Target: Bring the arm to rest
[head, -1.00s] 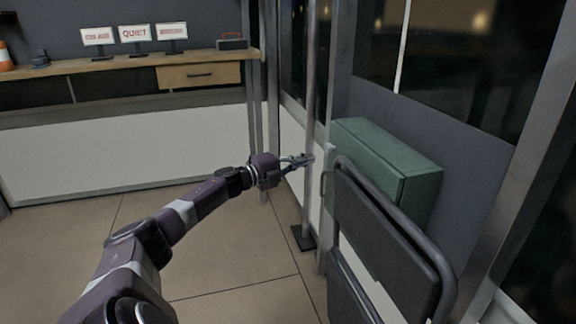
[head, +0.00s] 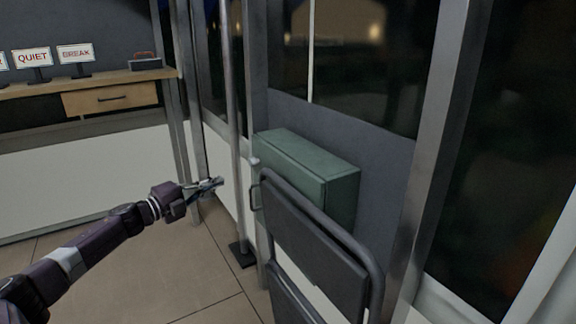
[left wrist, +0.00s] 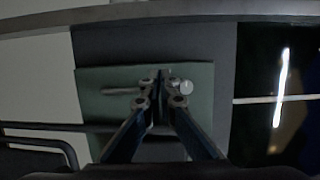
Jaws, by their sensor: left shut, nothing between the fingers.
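My left arm reaches in from the lower left in the head view. Its left gripper (head: 217,183) is shut and empty, just left of the metal pole (head: 232,120). In the left wrist view the gripper (left wrist: 161,76) shows its two fingers together, with the green cabinet beyond them. I see no object held. My right gripper does not show.
A green wall cabinet (head: 300,165) stands right of the pole. A folding chair-like frame with dark panels (head: 315,240) is in front of it. A counter with a drawer (head: 110,98) and small signs (head: 32,58) is at the back left. Floor (head: 150,270) below my arm is clear.

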